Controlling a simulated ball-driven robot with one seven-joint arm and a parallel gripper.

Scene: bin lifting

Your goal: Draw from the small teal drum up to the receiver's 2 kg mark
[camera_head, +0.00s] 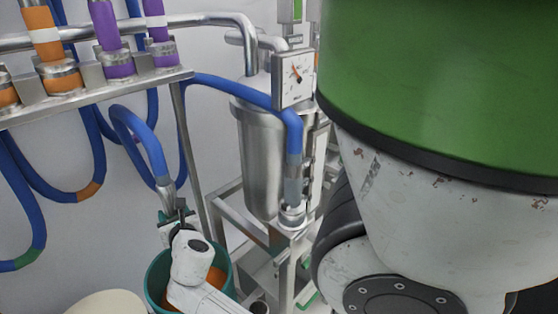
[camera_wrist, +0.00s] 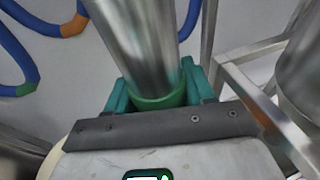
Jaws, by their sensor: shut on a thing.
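The small teal drum (camera_head: 157,283) stands open at the bottom of the head view, with orange contents (camera_head: 214,277) inside. My gripper (camera_head: 178,217) is above the drum, shut on the steel wand (camera_head: 167,192) at the end of a blue hose. In the wrist view the wand (camera_wrist: 140,40) passes between the teal fingers (camera_wrist: 160,92), with a green band at its grip. My arm hides the wand's lower end, so I cannot tell whether it is in the contents. The steel receiver (camera_head: 262,160) stands behind, with a dial (camera_head: 294,76) whose marks are too small to read.
A rack (camera_head: 95,98) at upper left holds hose ends with orange and purple bands. Blue hoses (camera_head: 60,190) hang below it. A steel frame (camera_head: 235,225) stands right of the drum. A pale round drum (camera_head: 105,303) is at lower left. My own body fills the right side.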

